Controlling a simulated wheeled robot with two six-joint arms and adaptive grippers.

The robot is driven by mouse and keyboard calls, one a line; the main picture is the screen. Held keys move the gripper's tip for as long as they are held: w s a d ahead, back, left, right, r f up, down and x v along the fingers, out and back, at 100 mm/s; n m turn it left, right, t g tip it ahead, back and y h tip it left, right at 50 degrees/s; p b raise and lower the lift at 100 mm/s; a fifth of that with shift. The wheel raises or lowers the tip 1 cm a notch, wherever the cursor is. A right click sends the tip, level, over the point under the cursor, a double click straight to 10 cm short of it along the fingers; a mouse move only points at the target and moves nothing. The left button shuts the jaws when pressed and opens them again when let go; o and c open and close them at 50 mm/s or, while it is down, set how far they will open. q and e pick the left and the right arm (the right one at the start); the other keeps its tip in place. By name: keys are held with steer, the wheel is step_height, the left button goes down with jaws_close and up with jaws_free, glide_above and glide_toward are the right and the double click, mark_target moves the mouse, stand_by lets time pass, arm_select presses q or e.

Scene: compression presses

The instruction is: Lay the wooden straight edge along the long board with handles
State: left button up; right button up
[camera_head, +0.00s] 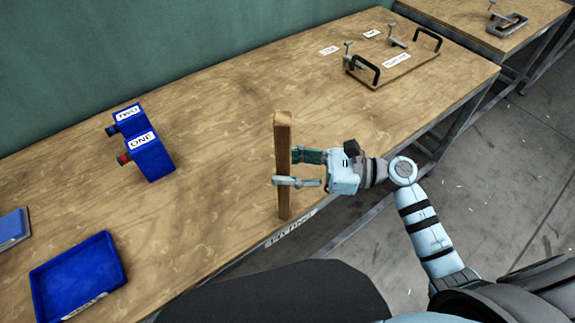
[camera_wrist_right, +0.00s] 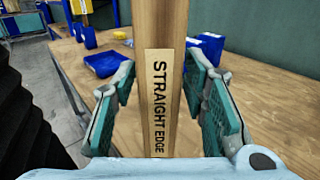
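The wooden straight edge (camera_head: 283,170) is a long narrow bar, upright near the table's front edge. Its lower end shows near the edge; I cannot tell whether it touches the table. My right gripper (camera_head: 285,168) is shut on its middle, one finger on each side. In the right wrist view the straight edge (camera_wrist_right: 160,30) stands between the green finger pads of the right gripper (camera_wrist_right: 160,85), its "STRAIGHT EDGE" label facing the camera. The long board (camera_head: 408,68) with two black handles lies at the table's far right, apart from it. My left gripper is not in view.
Metal clamps (camera_head: 392,42) stand by the long board, with small white labels (camera_head: 329,50) on the table (camera_head: 220,100). Blue blocks "ONE" (camera_head: 150,158) and "TWO" (camera_head: 127,118) and a blue tray (camera_head: 80,275) are left. The table's middle is clear.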

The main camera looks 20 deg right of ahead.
steer(key=shift+r, duration=0.1)
stand_by(0.3)
steer(key=shift+r+p, duration=0.25)
steer(key=shift+p, duration=0.05)
steer(key=b+v, duration=0.3)
steer(key=v, duration=0.9)
steer(key=shift+f, duration=0.15)
